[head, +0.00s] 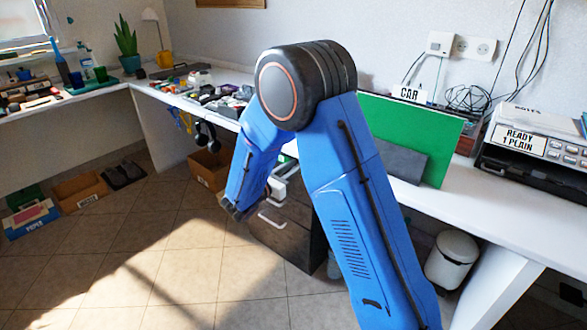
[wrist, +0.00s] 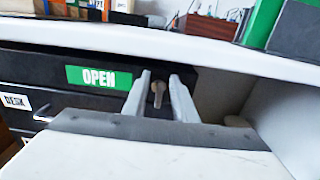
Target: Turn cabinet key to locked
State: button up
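The dark cabinet (wrist: 215,78) stands under the white desk, and it also shows in the head view (head: 285,240), partly behind my arm. A small metal key (wrist: 157,92) sticks out of its top front, right of a green sign (wrist: 98,77) reading OPEN. My gripper (wrist: 160,76) is in front of the cabinet with its two light grey fingers apart, one on each side of the key. A gap shows between the key and each finger. I cannot tell how deep the key sits between them.
The desk edge (wrist: 180,50) runs just above the fingers. A drawer handle (wrist: 43,117) and a small label (wrist: 15,102) are at left. A white bin (head: 452,262) stands right of the cabinet. The floor at left is largely clear, with cardboard boxes (head: 82,190) farther back.

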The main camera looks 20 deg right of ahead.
jog(key=shift+c, duration=0.3)
grip_shut()
jog(key=shift+m, duration=0.4)
jog(key=shift+s+d+f+m, duration=0.2)
jog(key=shift+s+f+m, duration=0.1)
jog(key=shift+m, duration=2.55)
jog(key=shift+s+d+f+m, duration=0.2)
jog(key=shift+f+m, duration=0.15)
jog(key=shift+m, duration=2.45)
jog(key=shift+s+d+f+m, duration=0.15)
jog(key=shift+s+f+m, duration=0.15)
jog(key=shift+m, duration=2.55)
